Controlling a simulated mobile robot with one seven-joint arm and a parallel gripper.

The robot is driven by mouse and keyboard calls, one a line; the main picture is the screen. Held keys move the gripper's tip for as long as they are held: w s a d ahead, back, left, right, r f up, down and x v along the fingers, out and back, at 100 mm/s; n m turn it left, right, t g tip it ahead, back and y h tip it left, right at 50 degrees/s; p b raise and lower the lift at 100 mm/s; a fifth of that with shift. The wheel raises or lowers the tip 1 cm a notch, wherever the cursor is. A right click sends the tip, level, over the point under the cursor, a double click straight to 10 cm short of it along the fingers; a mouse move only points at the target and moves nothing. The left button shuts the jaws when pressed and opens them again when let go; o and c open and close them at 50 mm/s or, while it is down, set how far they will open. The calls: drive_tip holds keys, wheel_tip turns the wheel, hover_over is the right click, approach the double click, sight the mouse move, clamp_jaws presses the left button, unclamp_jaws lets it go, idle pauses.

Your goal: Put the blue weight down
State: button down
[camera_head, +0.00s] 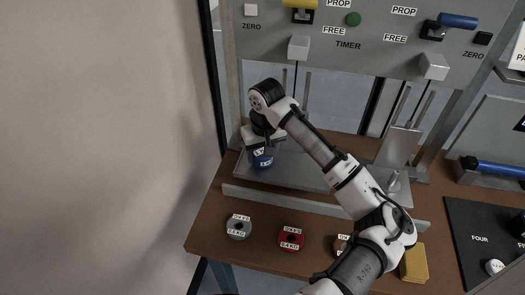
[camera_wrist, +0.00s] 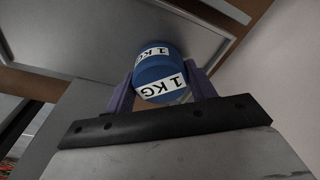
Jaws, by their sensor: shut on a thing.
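The blue weight (camera_head: 262,158) is a round blue cylinder with a white label. In the wrist view the blue weight (camera_wrist: 160,72) shows two "1 KG" labels and sits between the two fingers. My gripper (camera_head: 262,143) is shut on it from above, near the left end of the grey metal tray (camera_head: 300,176). In the wrist view my gripper (camera_wrist: 160,92) has a finger on each side of the weight. The weight is over the tray; I cannot tell whether its underside touches it.
A grey weight (camera_head: 238,228) and a red weight (camera_head: 291,239) lie on the brown table (camera_head: 262,262) in front of the tray. Another weight is partly hidden by my arm. A yellow block (camera_head: 414,263) stands right. The test frame's panel (camera_head: 345,50) rises behind.

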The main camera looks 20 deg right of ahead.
drive_tip(key=shift+f, duration=0.1)
drive_tip(key=c, duration=0.5)
unclamp_jaws()
wheel_tip(320, 180, up, 12)
drive_tip(key=s+b, duration=0.1)
drive_tip(key=b, duration=0.1)
drive_tip(key=shift+s, duration=0.25)
